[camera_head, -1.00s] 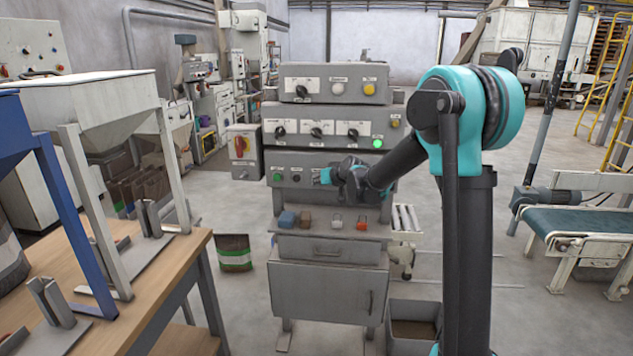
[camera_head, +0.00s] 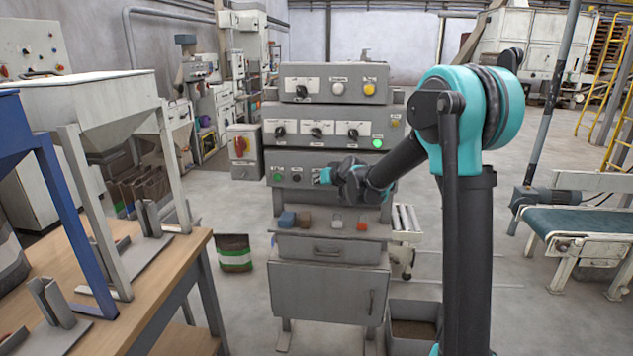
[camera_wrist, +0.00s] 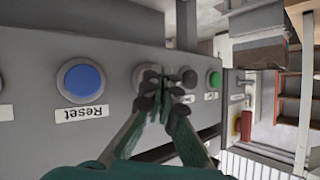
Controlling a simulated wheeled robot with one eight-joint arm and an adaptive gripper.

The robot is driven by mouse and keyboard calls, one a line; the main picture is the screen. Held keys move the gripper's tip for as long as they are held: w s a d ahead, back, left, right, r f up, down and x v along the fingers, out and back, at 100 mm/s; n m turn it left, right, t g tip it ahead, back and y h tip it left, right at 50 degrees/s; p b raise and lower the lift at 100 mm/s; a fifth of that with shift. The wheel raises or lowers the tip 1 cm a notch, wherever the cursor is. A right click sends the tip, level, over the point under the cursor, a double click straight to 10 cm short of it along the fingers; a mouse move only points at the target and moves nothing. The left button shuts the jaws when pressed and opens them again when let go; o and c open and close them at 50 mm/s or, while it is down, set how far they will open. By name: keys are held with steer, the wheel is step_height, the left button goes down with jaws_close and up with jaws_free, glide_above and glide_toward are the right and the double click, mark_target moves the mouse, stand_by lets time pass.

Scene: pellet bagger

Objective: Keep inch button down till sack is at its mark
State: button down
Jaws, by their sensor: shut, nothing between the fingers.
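My gripper (camera_head: 319,178) is shut and empty at the lower row of the grey control panel (camera_head: 340,158). In the wrist view my gripper (camera_wrist: 164,88) has its fingertips together in front of a round button with a pale ring (camera_wrist: 143,76), largely hidden by the fingers. Whether they touch or press it I cannot tell, and its label is hidden. A blue button marked Reset (camera_wrist: 82,80) lies to its left. A black button (camera_wrist: 189,78) and a green button (camera_wrist: 214,78) lie to its right. A sack with a green band (camera_head: 234,256) stands on the floor; no mark shows.
A green lamp (camera_head: 377,143) is lit on the panel. Below is a ledge with small blocks (camera_head: 287,219). A workbench (camera_head: 170,275) with hoppers stands left, a conveyor (camera_head: 585,222) right. An open grey bin (camera_head: 413,310) stands at the lower right of the panel.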

steer(key=shift+s, duration=0.9)
steer(key=shift+s, duration=0.1)
steer(key=s, duration=0.4)
steer(key=shift+s+a, duration=0.1)
steer(key=shift+s, duration=0.3)
stand_by(0.8)
steer(key=s+d+f+m+g+h, duration=0.1)
steer(key=s+d+f+g+h, duration=0.1)
steer(key=s+d+f, duration=0.3)
steer(key=s+d+f+m+g+h, duration=0.2)
steer(key=s+d+f, duration=0.3)
steer(key=s+d, duration=0.9)
steer(key=s+d+f+m+g+h, duration=0.1)
steer(key=s+d+f+h, duration=0.2)
steer(key=s, duration=1.4)
steer(key=d+f, duration=0.3)
steer(key=d, duration=0.3)
steer(key=shift+d+g, duration=0.25)
steer(key=shift+g, duration=0.15)
